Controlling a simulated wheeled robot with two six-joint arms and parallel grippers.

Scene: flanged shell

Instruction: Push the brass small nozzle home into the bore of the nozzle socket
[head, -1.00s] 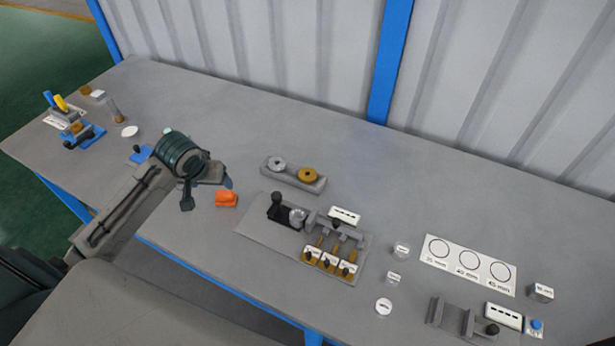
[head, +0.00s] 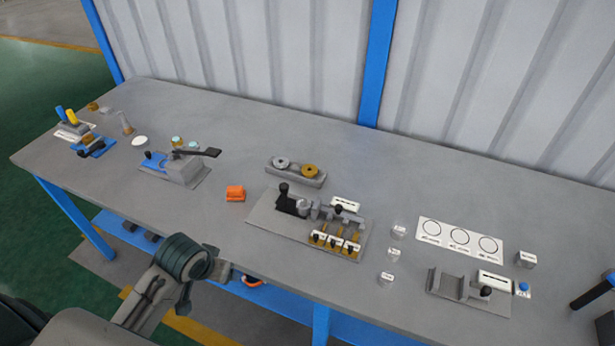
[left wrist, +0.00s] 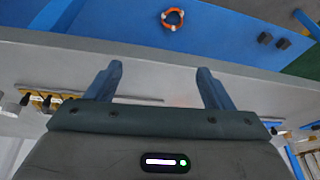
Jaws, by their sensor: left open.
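My left gripper (left wrist: 158,78) is open and empty in the left wrist view, with two blue-grey fingers apart. In the head view my left arm ends in front of the table's front edge, and the gripper (head: 212,292) is partly hidden by the wrist. A grey block (head: 294,178) at mid-table carries a silver ring and a brass ring-shaped part (head: 309,171). I cannot tell whether that part is the small nozzle. Small brass pieces (head: 333,242) sit in a labelled fixture. No part can be surely named as the nozzle socket. My right gripper is not seen.
A grey fixture plate (head: 262,224) with a black knob stands mid-table. A blue clamp fixture (head: 155,161) with a dark lever and an orange block (head: 235,193) are left of it. A circle-marked card (head: 459,238) lies right. An orange ring (left wrist: 172,19) lies on the blue lower shelf.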

